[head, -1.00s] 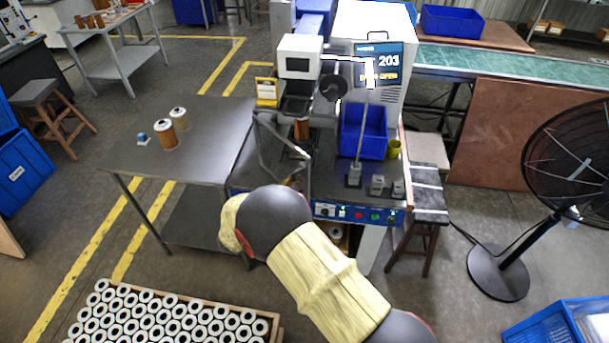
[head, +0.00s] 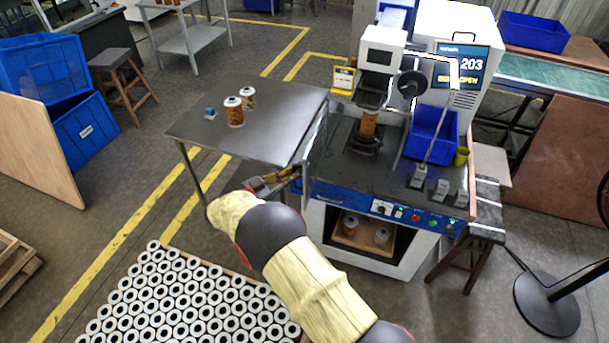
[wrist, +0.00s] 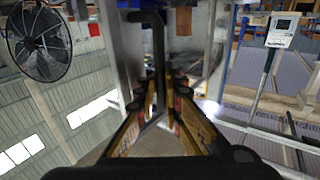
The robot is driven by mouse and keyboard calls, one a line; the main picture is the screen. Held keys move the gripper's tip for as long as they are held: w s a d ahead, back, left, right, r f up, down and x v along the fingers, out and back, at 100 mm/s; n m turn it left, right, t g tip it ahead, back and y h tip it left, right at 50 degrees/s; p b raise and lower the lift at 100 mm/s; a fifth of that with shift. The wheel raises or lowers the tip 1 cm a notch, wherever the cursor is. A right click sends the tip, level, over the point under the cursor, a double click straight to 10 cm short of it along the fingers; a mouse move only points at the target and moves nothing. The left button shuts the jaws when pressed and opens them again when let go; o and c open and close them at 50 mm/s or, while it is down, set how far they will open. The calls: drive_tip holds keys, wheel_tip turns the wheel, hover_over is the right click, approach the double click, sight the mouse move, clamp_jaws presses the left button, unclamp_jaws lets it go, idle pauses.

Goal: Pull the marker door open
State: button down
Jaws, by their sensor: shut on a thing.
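The marker door (head: 317,138) stands swung out at the left front of the marking machine (head: 382,60), seen nearly edge-on as a thin frame. My gripper (head: 292,174) is at its lower outer edge, low beside the table. In the wrist view my gripper (wrist: 160,88) is shut on the dark bent bar of the door handle (wrist: 157,50), which runs up between the fingers. A filter cartridge (head: 369,124) stands upright inside the machine, below the marking head. The machine's screen (head: 461,64) shows 203 and yellow text, apparently DOOR OPEN.
A blue bin (head: 430,135) sits on the machine bench. Many white-topped cartridges (head: 190,300) fill a pallet below my arm. A stool (head: 475,225) stands right.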

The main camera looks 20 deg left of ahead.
drive_tip(key=shift+a, duration=0.9)
drive_tip(key=c, duration=2.2)
unclamp_jaws()
drive_tip(key=shift+s, duration=0.15)
drive_tip(key=shift+c, duration=0.2)
drive_tip(key=v, duration=1.1)
drive_tip(key=shift+s+a, duration=0.3)
